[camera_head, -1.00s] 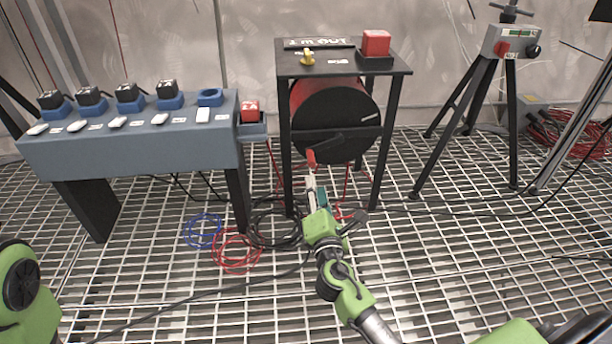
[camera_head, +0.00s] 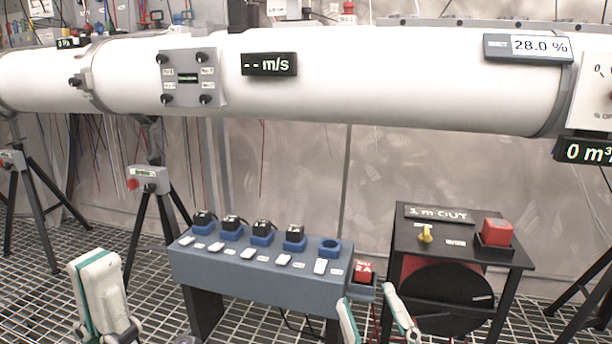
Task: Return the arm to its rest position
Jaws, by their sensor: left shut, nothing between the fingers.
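My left gripper (camera_head: 93,262) shows at the lower left of the head view. Its white and teal fingers point up and lie together, with nothing between them. My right gripper (camera_head: 366,295) shows at the bottom, right of the middle. Its two white fingers stand apart with a gap between them, and I see nothing held there. The rest of both arms is mostly below the picture's edge. The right gripper appears in front of the gap between the blue-grey bench (camera_head: 255,277) and the black table (camera_head: 463,247).
A large white pipe (camera_head: 380,80) crosses the upper view, with displays and a knobbed panel (camera_head: 188,78) on it. Tripods with a grey switch box (camera_head: 148,179) stand at the left. A red and black drum (camera_head: 440,298) sits under the black table. The floor is steel grating.

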